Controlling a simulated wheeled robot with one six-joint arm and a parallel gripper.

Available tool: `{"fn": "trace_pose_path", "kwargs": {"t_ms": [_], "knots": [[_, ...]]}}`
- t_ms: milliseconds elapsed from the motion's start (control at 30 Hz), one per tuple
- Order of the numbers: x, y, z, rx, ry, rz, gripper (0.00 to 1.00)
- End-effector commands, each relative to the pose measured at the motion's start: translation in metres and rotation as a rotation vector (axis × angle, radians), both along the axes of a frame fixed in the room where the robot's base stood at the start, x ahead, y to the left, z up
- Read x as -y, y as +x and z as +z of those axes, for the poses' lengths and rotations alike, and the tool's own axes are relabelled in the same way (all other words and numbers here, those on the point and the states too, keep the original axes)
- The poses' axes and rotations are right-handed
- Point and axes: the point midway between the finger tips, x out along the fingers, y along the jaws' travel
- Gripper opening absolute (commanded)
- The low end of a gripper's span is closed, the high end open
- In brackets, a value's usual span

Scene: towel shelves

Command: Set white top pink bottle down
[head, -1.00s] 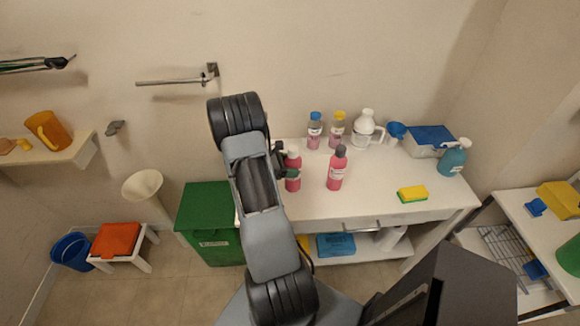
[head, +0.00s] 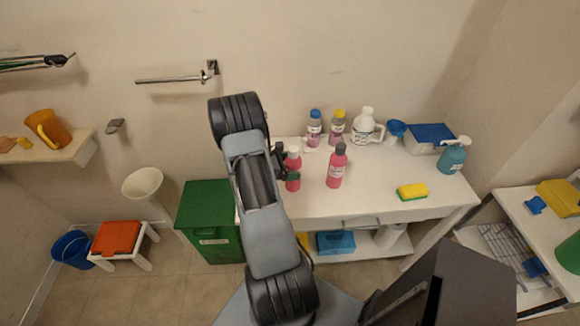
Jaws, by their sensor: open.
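The white-topped pink bottle (head: 293,172) stands upright on the white table (head: 365,205), near its left end. My gripper (head: 284,166) is at the bottle's left side, partly hidden behind my arm. Its jaws are open, and a dark finger shows against the bottle. I cannot tell whether the finger touches it. A second pink bottle (head: 337,167) with a dark grey cap stands just to the right.
Behind stand a blue-capped bottle (head: 314,130), a yellow-capped bottle (head: 337,128) and a white jug (head: 365,127). A yellow sponge (head: 412,191) lies front right. A green bin (head: 208,220) stands left of the table. The table's front middle is clear.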

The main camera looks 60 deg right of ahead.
Motion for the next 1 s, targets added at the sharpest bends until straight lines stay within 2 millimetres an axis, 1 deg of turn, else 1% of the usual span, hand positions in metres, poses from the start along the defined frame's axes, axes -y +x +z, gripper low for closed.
{"fn": "trace_pose_path", "kwargs": {"t_ms": [167, 233, 700, 833, 1000], "knots": [[0.0, 0.0, 0.005, 0.0, 0.0, 0.0, 0.9], [-0.004, 0.005, 0.005, 0.001, -0.001, 0.003, 0.9], [-0.062, 0.059, 0.037, 0.003, -0.002, 0.003, 0.9], [-0.072, 0.068, 0.043, 0.001, -0.001, 0.001, 0.9], [-0.079, 0.075, 0.049, 0.0, 0.0, 0.001, 0.9]]}}
